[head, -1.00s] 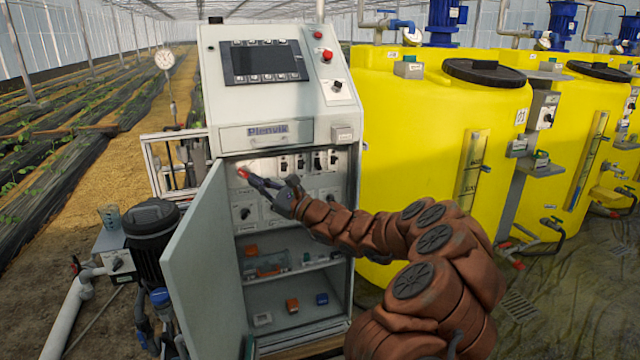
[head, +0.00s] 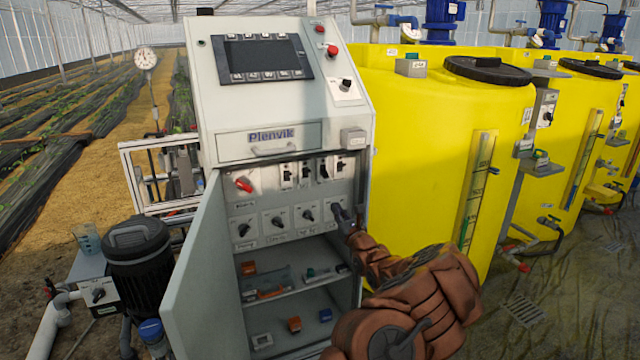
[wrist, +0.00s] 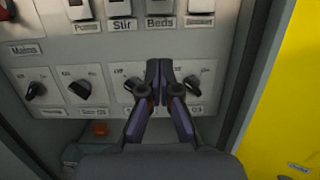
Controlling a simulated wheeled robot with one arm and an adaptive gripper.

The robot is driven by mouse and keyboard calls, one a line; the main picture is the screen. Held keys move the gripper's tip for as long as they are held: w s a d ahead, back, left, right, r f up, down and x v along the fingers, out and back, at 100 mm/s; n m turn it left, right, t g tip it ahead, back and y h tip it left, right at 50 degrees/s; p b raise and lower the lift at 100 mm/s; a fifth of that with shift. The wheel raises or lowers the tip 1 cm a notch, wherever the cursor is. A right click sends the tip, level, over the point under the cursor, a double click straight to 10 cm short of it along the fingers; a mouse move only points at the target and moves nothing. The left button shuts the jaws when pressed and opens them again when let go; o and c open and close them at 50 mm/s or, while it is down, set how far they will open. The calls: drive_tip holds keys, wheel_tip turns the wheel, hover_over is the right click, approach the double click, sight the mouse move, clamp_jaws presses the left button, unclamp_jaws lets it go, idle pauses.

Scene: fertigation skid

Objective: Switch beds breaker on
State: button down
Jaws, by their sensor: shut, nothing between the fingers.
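The beds breaker (head: 323,169) is the third in the row of small breakers inside the open grey cabinet. In the wrist view its lower part (wrist: 160,7) shows above the "Beds" label (wrist: 160,22); its upper part is cut off, and I cannot tell its lever position. My gripper (wrist: 160,66) is shut and empty, its fingertips just below that label, before the row of black rotary knobs, partly hiding the right-hand knobs. In the head view my gripper (head: 338,211) is at the right side of the knob row, below the breakers. I cannot tell whether it touches the panel.
The red mains handle (head: 243,184) is left of the breakers. The cabinet door (head: 195,270) stands open on the left. A yellow tank (head: 430,160) stands close to the cabinet's right. Shelves with small parts lie below the knobs.

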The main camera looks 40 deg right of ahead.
sight(321, 186)
drive_tip(key=shift+d, duration=0.1)
drive_tip(key=shift+p+x, duration=0.5)
drive_tip(key=shift+x, duration=4.45)
drive_tip(key=shift+s+a+r+p, duration=0.1)
drive_tip(key=shift+s+r, duration=0.25)
drive_tip(key=shift+r, duration=0.25)
drive_tip(key=shift+s+a+r+p, duration=0.15)
drive_tip(key=shift+s+r, duration=0.15)
drive_tip(key=shift+r, duration=0.3)
drive_tip(key=shift+s+a+r+p, duration=0.1)
drive_tip(key=shift+s+r, duration=0.25)
drive_tip(key=shift+r, duration=0.25)
